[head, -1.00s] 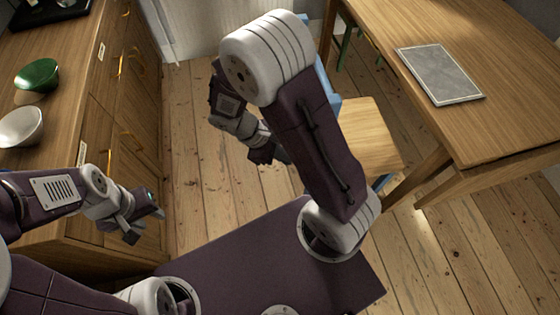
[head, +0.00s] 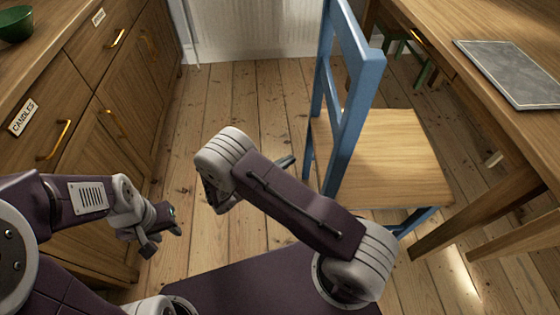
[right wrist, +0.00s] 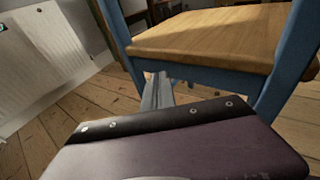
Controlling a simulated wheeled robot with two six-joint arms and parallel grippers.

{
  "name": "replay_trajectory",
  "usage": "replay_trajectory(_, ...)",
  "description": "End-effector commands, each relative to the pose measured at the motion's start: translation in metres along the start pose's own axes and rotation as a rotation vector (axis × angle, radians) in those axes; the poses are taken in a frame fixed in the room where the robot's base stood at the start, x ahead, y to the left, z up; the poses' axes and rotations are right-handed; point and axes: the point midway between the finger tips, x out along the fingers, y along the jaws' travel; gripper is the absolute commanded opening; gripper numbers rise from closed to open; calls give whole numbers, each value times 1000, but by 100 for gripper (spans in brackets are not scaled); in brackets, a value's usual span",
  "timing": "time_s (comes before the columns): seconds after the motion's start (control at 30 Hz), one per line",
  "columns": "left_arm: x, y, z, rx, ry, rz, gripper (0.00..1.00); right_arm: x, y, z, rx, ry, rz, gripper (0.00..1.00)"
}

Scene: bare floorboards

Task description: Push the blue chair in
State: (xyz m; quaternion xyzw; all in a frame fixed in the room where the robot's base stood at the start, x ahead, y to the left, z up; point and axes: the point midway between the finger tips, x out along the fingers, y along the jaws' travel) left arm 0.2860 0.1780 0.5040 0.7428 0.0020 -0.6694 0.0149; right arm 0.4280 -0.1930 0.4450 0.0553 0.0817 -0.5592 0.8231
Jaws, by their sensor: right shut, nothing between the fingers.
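The blue chair (head: 345,125) has a blue frame and a wooden seat (head: 385,160). It stands upright right of centre in the head view, its back to the left and its seat toward the wooden table (head: 510,100). It also shows in the right wrist view (right wrist: 205,70), with the seat between two blue posts. My right gripper (head: 287,162) is shut and empty, left of the chair back; its fingers (right wrist: 157,92) point toward the chair below the seat edge in the wrist view. Contact cannot be told. My left gripper (head: 163,232) looks open and empty, near the cabinet.
A wooden cabinet (head: 75,115) with brass handles lines the left, with a green bowl (head: 16,22) on top. A grey slab (head: 515,72) lies on the table. A green stool (head: 405,45) is partly under it. A white radiator (head: 255,30) stands behind. Floorboards between are clear.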

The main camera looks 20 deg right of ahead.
Motion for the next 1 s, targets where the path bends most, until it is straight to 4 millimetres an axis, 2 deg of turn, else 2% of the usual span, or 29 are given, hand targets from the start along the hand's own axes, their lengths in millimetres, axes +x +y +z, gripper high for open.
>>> replay_trajectory(0.2, 14, 0, 2, 0, 0, 0, 36, 33, -21, -16, -2, 0, -5, 0)
replay_trajectory(0.4, 21, 0, 2, 0, -1, 0, 36, 51, -33, -24, -1, 2, -4, 0)
replay_trajectory(1.0, 18, 0, 2, 0, -1, 0, 36, 62, -40, -22, -1, 1, -3, 0)
